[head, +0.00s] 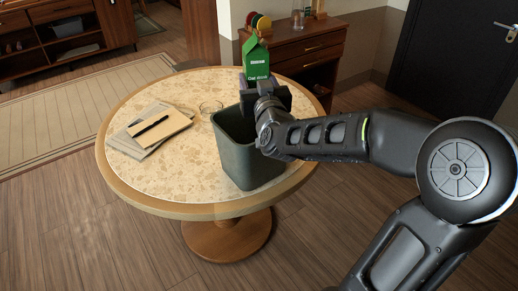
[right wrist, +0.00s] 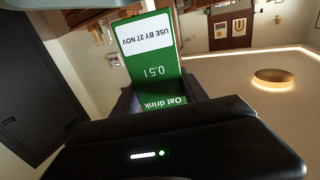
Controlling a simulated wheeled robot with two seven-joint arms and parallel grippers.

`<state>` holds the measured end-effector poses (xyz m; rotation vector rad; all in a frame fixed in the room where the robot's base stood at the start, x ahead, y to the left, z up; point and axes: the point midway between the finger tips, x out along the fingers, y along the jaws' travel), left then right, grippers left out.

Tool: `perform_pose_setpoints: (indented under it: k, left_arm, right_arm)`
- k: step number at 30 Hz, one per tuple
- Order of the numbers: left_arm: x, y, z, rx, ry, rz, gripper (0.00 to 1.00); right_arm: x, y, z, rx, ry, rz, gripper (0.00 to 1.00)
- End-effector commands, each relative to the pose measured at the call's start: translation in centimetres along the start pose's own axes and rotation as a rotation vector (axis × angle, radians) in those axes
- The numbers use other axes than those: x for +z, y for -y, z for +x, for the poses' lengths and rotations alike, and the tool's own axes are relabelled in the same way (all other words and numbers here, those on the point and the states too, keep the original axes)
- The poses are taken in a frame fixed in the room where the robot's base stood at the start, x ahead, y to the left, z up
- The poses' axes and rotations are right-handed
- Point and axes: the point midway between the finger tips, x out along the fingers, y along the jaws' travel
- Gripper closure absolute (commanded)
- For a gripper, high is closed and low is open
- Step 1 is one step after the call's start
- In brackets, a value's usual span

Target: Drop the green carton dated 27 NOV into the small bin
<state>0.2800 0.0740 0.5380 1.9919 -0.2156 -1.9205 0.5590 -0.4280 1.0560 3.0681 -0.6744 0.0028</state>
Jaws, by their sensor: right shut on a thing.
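A green carton (head: 256,62) with a gabled top is held upright by my right gripper (head: 262,84). In the right wrist view the carton (right wrist: 151,62) reads "USE BY 27 NOV", "0.5 l" and "Oat drink". My right gripper (right wrist: 165,108) is shut on its lower part. The small bin (head: 232,155), dark grey-green and open-topped, stands on the round table. My right gripper and the carton appear above and behind the bin's rim in the head view; my wrist hides part of the bin's opening. My left gripper is not in view.
The round table (head: 190,95) also bears papers and a notebook with a black pen (head: 150,126), plus glasses (head: 211,106) behind the bin. A wooden cabinet (head: 312,50) stands behind the table. A dark door (head: 462,50) is at the right.

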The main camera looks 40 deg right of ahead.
Motion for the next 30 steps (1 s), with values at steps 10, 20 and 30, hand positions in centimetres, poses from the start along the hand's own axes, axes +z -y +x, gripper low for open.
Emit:
perform_pose_setpoints:
  k: [10, 20, 30]
  left_arm:
    - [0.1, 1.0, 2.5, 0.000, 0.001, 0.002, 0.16]
    - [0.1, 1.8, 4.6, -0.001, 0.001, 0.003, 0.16]
    - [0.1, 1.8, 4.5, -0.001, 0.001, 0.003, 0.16]
  right_arm:
    - [3.2, 0.1, 0.0, -0.001, 0.000, 0.000, 1.00]
    - [5.9, 0.0, 0.0, 0.000, 0.000, -0.001, 1.00]
    - [5.9, 0.0, 0.0, -0.001, -0.001, -0.001, 0.48]
